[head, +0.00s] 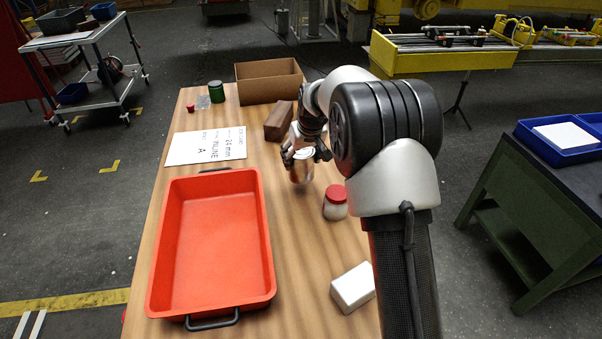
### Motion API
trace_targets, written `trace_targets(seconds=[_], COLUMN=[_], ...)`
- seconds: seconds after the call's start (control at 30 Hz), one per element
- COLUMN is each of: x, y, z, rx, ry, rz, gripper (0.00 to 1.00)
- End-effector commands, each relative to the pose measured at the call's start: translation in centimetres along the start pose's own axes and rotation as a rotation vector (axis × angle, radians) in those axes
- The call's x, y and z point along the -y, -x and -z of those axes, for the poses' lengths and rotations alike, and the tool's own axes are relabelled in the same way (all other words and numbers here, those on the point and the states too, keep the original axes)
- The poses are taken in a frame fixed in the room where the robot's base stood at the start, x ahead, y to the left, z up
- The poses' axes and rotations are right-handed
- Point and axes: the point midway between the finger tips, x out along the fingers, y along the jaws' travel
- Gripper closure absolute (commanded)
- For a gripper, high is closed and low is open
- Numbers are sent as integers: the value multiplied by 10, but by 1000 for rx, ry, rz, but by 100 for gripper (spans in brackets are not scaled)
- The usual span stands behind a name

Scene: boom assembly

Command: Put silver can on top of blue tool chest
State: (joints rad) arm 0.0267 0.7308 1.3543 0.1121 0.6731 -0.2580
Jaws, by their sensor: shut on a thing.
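My gripper (305,157) is above the middle of the wooden table, at the end of my outstretched arm. No blue tool chest can be made out for certain in this view.
On the wooden table (290,260) are a red tray (212,240), a red-lidded jar (335,204), a white box (353,287), a brown block (279,121), a cardboard box (269,80) and a green can (216,91). Blue trays (556,147) lie on a bench at right.

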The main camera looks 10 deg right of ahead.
Motion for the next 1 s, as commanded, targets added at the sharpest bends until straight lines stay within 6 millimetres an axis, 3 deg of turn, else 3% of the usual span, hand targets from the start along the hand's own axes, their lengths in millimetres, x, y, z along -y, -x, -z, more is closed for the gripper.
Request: trace_targets(seconds=[0.4,0.83,0.87,1.0], x=[0,0,0,0], y=[-51,-57,-58,-57], z=[-20,-22,-24,-23], rx=[-2,-4,-1,-1], ry=[0,0,0,0], rz=[-1,-1,0,0], gripper=[74,74,34,25])
